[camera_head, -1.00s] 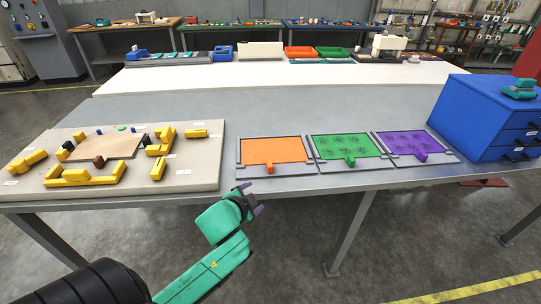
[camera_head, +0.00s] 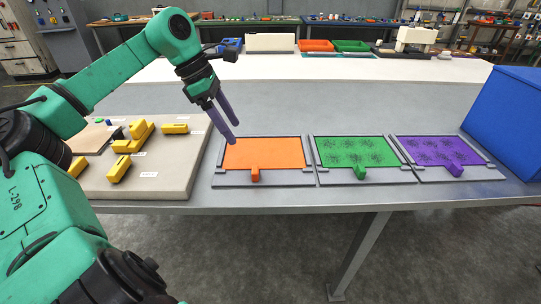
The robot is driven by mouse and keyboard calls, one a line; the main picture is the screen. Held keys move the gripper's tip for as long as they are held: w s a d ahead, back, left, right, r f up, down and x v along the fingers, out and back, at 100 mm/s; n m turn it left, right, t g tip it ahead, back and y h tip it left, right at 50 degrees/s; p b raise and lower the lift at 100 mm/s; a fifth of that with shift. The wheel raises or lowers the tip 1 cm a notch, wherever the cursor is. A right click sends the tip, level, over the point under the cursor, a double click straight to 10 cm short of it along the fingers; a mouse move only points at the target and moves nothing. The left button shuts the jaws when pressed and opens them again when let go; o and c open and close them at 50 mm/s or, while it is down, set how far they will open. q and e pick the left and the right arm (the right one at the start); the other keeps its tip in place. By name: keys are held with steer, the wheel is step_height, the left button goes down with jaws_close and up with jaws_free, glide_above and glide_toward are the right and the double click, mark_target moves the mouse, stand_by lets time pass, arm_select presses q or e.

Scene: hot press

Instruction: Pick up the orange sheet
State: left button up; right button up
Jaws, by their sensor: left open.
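The orange sheet (camera_head: 264,153) lies flat in a grey frame (camera_head: 217,171) on the table, with a small orange tab (camera_head: 255,175) at its front edge. My left gripper (camera_head: 233,134) comes in from the upper left, with its two purple fingers pointing down. The fingers are open and empty, and their tips appear near the upper left corner of the orange sheet. I cannot tell how far above it they are. My right gripper is not in view.
A green sheet (camera_head: 355,151) and a purple sheet (camera_head: 437,150) lie in like frames to the right. A beige board (camera_head: 182,180) with yellow blocks stands at left. A blue cabinet (camera_head: 509,115) stands at far right. The grey table (camera_head: 300,110) behind the sheets is clear.

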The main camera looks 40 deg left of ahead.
arm_select(q)
glide_above(256, 169)
steer(key=s+a, duration=0.2)
step_height(256, 169, down, 8)
steer(key=shift+d+p, duration=0.1)
steer(key=shift+p, duration=0.35)
steer(key=shift+w+d+f, duration=0.1)
steer(key=shift+d+f, duration=0.05)
steer(key=shift+f, duration=0.2)
steer(key=x, duration=0.5)
steer(key=shift+w, duration=0.1)
steer(key=shift+r+p, duration=0.1)
steer(key=shift+p, duration=0.2)
jaws_close()
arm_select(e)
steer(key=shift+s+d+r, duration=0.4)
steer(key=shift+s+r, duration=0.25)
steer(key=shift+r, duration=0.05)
